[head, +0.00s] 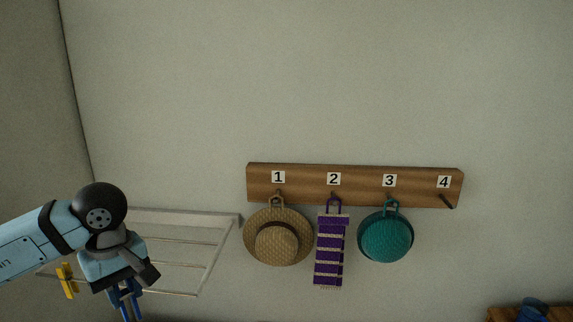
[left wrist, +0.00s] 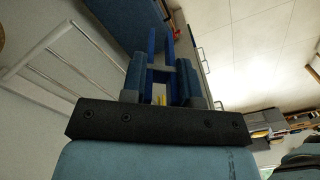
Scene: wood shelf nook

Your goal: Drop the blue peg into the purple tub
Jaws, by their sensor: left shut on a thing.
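The blue peg (head: 131,303) hangs below my left gripper (head: 128,284) at the lower left of the head view. In the left wrist view the gripper (left wrist: 163,88) is shut on the blue peg (left wrist: 152,42), whose two prongs point away from the palm. The peg is clear of the wall rack. I cannot make out the purple tub in either view. My right gripper is not in view.
A white wall rack (head: 203,262) is behind my left arm, with a yellow peg (head: 67,281) at its left. A wooden hook board (head: 310,183) holds a straw hat, purple scarf and teal hat. A blue vessel (head: 533,308) stands at lower right.

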